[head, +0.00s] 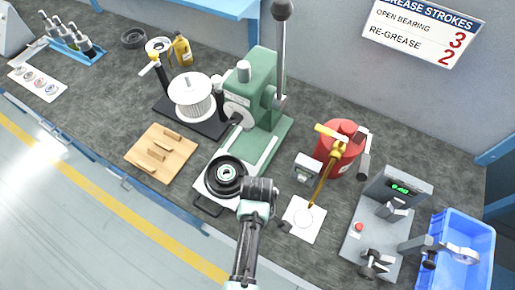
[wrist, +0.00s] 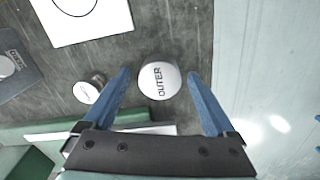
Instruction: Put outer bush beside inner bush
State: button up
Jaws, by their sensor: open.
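The outer bush, a round white-topped piece marked OUTER (wrist: 160,85), stands on the dark bench in the wrist view. The two blue fingers of my gripper (wrist: 158,74) are apart, one on each side of it, with gaps between; they do not hold it. A smaller round piece with a white top (wrist: 88,91), likely the inner bush, stands just outside the left finger; its lettering is too small to read. In the head view my gripper (head: 261,189) is over the bench in front of the green press, and I cannot make out either bush there.
A white sheet with a circle (head: 303,220) lies to the right of my gripper. The green press (head: 258,90) with a black ring part on its base (head: 226,175) is close by.

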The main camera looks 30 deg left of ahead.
jog(key=shift+r, duration=0.1)
notch_tip(320, 180, up, 12)
jog(key=shift+p, duration=0.3)
jog(key=shift+a+r, duration=0.1)
